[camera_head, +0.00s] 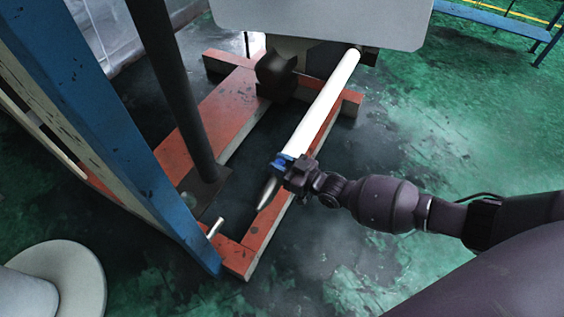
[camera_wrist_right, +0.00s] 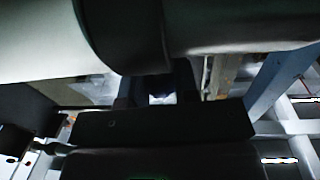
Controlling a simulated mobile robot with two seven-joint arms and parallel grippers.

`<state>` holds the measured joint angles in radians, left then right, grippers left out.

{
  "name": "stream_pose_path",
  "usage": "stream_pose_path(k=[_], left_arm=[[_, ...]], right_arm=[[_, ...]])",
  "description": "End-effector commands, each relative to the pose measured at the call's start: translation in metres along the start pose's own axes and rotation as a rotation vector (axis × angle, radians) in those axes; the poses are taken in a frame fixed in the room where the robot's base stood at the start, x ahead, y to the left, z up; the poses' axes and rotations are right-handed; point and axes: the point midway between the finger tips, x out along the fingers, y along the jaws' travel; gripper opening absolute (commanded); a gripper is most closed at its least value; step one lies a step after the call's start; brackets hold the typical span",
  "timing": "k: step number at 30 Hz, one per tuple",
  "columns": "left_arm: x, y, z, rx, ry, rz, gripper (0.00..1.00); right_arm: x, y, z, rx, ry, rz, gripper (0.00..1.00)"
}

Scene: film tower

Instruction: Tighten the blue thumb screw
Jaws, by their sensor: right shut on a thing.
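The blue thumb screw (camera_head: 279,162) shows in the head view near the lower end of a long white tube (camera_head: 325,100). My right gripper (camera_head: 290,170) reaches in from the right and is shut on the screw, hiding part of it. A grey pointed tip (camera_head: 267,190) extends below the screw. In the right wrist view, a large pale and dark cylinder crosses the top, and the gripper body (camera_wrist_right: 165,125) covers the lower middle. The screw cannot be made out clearly there. My left gripper is not in view.
An orange-red frame (camera_head: 262,235) lies on the green stained floor under the tube. A blue beam (camera_head: 110,120) and a dark post (camera_head: 175,85) stand at the left. A grey panel (camera_head: 320,20) is at the top. A round white base (camera_head: 55,280) sits lower left.

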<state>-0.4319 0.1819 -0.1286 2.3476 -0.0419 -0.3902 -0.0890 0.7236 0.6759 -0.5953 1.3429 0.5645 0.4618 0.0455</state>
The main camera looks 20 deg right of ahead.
Motion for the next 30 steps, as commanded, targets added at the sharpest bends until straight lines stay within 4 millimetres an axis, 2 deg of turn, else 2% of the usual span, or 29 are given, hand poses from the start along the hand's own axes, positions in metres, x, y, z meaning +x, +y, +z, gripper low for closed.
stream_pose_path(k=[1, 14, 30], left_arm=[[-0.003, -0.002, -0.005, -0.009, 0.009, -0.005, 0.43], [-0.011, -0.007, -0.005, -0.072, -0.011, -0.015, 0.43], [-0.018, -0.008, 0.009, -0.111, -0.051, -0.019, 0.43]], right_arm=[[0.002, 0.0, -0.007, 0.003, 0.008, 0.037, 0.05], [0.002, -0.001, -0.005, 0.008, 0.006, 0.335, 0.05], [0.001, -0.001, -0.001, 0.009, 0.003, 0.64, 0.05]])
